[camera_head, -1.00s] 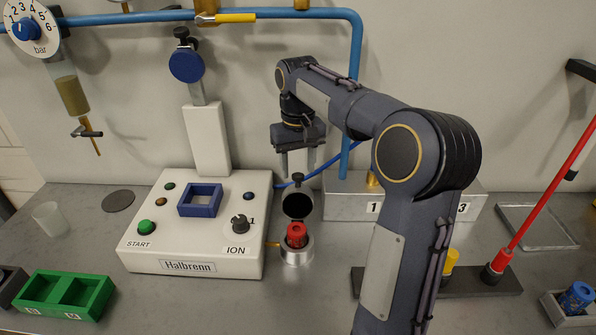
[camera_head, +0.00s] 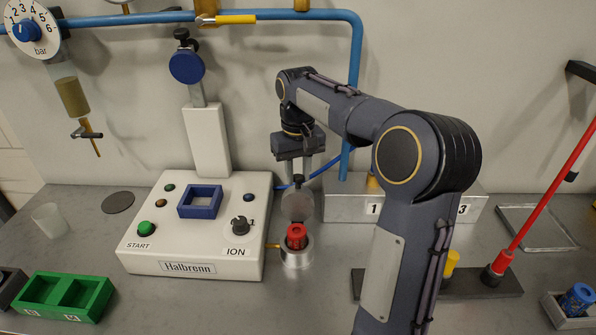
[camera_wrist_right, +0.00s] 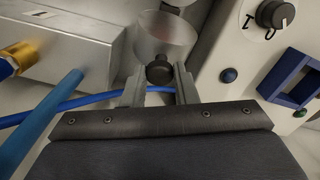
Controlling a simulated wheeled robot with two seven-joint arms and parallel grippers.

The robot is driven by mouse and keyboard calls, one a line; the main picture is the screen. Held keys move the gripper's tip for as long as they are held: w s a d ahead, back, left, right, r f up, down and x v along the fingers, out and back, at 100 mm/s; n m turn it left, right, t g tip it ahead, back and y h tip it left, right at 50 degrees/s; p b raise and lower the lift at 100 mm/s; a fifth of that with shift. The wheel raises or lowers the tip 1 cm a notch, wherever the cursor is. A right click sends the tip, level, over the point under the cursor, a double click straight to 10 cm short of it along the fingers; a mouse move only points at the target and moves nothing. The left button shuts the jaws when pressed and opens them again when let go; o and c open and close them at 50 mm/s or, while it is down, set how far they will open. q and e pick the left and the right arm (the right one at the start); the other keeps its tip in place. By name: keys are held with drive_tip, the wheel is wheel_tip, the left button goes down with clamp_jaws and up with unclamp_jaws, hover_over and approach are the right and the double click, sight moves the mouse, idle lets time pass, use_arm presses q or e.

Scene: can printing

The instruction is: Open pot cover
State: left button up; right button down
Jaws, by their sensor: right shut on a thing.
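The pot (camera_head: 297,258) is a small metal cylinder in front of the white machine's right side. A red piece (camera_head: 297,236) stands in its open mouth. The pot cover (camera_head: 298,207) is a round grey disc standing tilted up behind the mouth, with a black knob at its top; it also shows in the right wrist view (camera_wrist_right: 165,35). My right gripper (camera_head: 299,176) is above and behind the pot, shut on the cover's knob (camera_wrist_right: 159,70). Its fingers show on both sides of the knob in the right wrist view. My left gripper is not in view.
The white machine (camera_head: 190,245) stands left of the pot. A grey metal block (camera_head: 340,206) and a blue hose lie behind and right. A green tray (camera_head: 65,294) is at front left. A rack with a red rod (camera_head: 535,215) is at right. The bench before the pot is clear.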

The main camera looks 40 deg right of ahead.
drive_tip(key=shift+s+a+b, duration=0.1)
drive_tip(key=shift+s+b, duration=0.05)
drive_tip(key=shift+b, duration=0.25)
drive_tip(key=shift+s+a+r+t+h+b, duration=0.1)
drive_tip(key=shift+s+a+t+h+b, duration=0.5)
drive_tip(key=shift+b, duration=0.4)
drive_tip(key=shift+s+a+r+t, duration=0.1)
drive_tip(key=shift+s+r+t, duration=0.15)
drive_tip(key=shift+t, duration=0.05)
drive_tip(key=c, duration=1.2)
unclamp_jaws()
drive_tip(key=shift+o, duration=0.2)
wheel_tip(320, 180, up, 8)
drive_tip(key=s, duration=0.1)
drive_tip(key=shift+a+f+p, duration=0.15)
drive_tip(key=shift+a+p, duration=0.15)
drive_tip(key=shift+a, duration=0.15)
drive_tip(key=shift+s, duration=0.1)
